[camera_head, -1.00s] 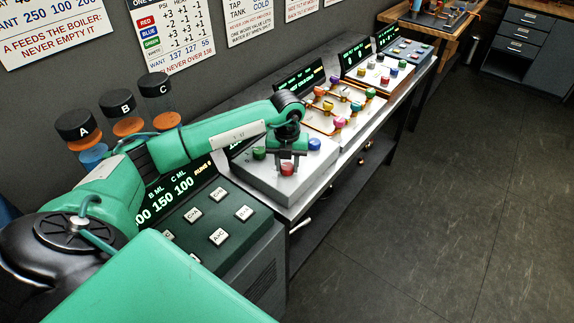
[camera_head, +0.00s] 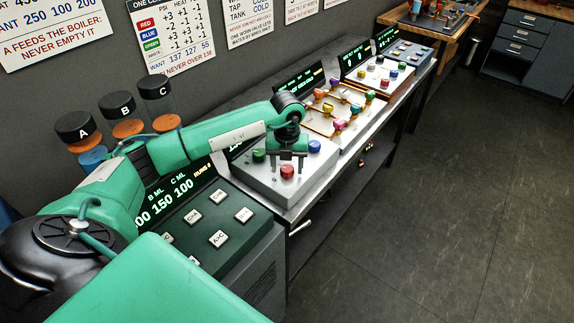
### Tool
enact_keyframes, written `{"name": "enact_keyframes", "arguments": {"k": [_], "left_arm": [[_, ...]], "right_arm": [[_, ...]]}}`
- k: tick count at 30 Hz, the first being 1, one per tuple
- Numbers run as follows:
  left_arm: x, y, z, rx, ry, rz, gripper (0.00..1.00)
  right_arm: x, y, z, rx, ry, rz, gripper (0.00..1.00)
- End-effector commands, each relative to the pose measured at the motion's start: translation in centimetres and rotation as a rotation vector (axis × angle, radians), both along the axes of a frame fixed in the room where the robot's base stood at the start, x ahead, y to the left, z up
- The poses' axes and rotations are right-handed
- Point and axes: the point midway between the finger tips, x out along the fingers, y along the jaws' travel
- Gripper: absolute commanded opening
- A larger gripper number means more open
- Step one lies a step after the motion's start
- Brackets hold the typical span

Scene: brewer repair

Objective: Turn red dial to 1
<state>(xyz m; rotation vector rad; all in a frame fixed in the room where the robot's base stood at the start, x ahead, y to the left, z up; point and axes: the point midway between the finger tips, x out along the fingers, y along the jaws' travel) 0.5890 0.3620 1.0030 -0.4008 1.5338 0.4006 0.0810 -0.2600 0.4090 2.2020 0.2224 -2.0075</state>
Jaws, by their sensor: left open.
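The red dial (camera_head: 287,172) is a small round knob near the front edge of the pale grey console (camera_head: 262,184). A green dial (camera_head: 259,155) sits at the console's back left and a blue dial (camera_head: 314,146) at its right. My left gripper (camera_head: 287,160) points down just above and behind the red dial. Its jaws are apart and hold nothing, and a small gap shows between them and the dial. The console's display is mostly hidden behind my left arm. My right gripper does not show.
A dark green console (camera_head: 225,225) with white buttons stands nearer, left of the dial console. Further along the bench are a panel with several coloured knobs (camera_head: 340,124) and more consoles. Jars A, B and C (camera_head: 122,104) stand by the wall. The floor (camera_head: 440,220) at right is clear.

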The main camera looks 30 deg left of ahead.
Motion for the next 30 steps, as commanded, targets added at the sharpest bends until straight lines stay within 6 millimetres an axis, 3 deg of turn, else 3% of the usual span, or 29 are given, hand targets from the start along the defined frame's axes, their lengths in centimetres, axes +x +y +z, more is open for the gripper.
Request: {"name": "enact_keyframes", "arguments": {"k": [5,18,24,30], "left_arm": [[0.1,0.1,2.2,0.000,-0.006,-0.001,0.57],[0.1,0.0,11.5,0.000,-0.004,0.001,0.57],[0.0,0.0,13.3,-0.001,-0.003,0.000,0.57],[0.0,0.0,13.7,0.000,-0.002,0.000,0.57]], "right_arm": [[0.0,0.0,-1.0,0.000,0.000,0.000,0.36],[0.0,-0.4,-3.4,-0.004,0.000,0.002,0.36],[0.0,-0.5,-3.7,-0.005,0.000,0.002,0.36],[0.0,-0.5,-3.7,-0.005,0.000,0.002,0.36]]}}
